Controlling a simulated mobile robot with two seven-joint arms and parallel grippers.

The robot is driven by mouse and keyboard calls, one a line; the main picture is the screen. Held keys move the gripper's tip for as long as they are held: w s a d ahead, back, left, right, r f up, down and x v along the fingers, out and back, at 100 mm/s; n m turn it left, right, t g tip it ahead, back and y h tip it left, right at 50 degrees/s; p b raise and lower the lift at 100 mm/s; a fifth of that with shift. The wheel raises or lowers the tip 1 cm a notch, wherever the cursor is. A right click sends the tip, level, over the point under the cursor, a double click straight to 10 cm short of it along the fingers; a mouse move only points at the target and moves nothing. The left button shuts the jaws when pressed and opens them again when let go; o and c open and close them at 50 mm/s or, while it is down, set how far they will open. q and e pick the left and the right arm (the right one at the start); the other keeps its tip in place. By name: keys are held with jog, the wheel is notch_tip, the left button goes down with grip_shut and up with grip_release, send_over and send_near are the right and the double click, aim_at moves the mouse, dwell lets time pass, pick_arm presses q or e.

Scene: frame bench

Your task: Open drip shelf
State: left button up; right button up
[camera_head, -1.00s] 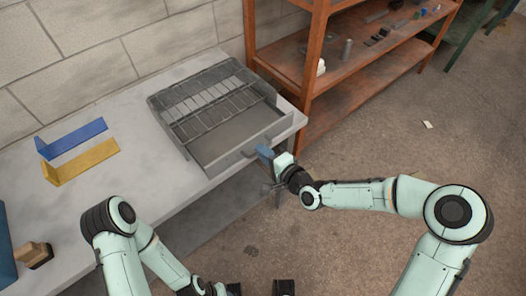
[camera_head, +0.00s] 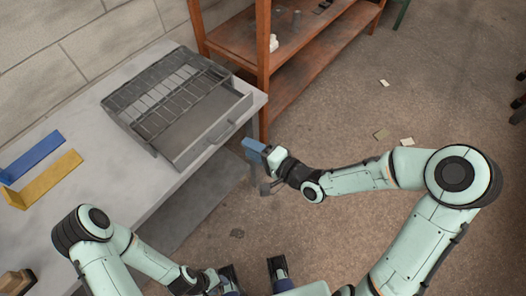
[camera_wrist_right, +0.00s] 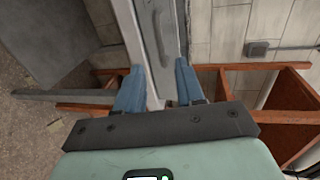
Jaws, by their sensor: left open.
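The drip shelf (camera_head: 214,134) is a grey metal tray with a front wall and a handle (camera_head: 222,132), under a slatted rack (camera_head: 165,95) on the bench. It stands out past the rack's front edge, so part of its floor shows. My right gripper (camera_head: 256,158) is open and empty, in front of the handle and apart from it. In the right wrist view its blue fingers (camera_wrist_right: 160,88) are spread, and the handle (camera_wrist_right: 160,35) lies beyond them. My left gripper (camera_head: 254,274) is open and empty at the bottom of the head view, away from the shelf.
The grey bench (camera_head: 110,165) carries a blue bracket (camera_head: 35,155) and a yellow bracket (camera_head: 45,178) at the left. An orange-brown shelving rack (camera_head: 300,70) stands just beyond the bench's right end. The floor (camera_head: 340,130) before the bench is mostly clear.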

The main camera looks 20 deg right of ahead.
pick_arm(q)
jog(key=shift+w+r+p, duration=0.2)
jog(key=shift+r+p, duration=0.3)
jog(key=shift+r, duration=0.2)
pick_arm(e)
jog(key=v, duration=0.4)
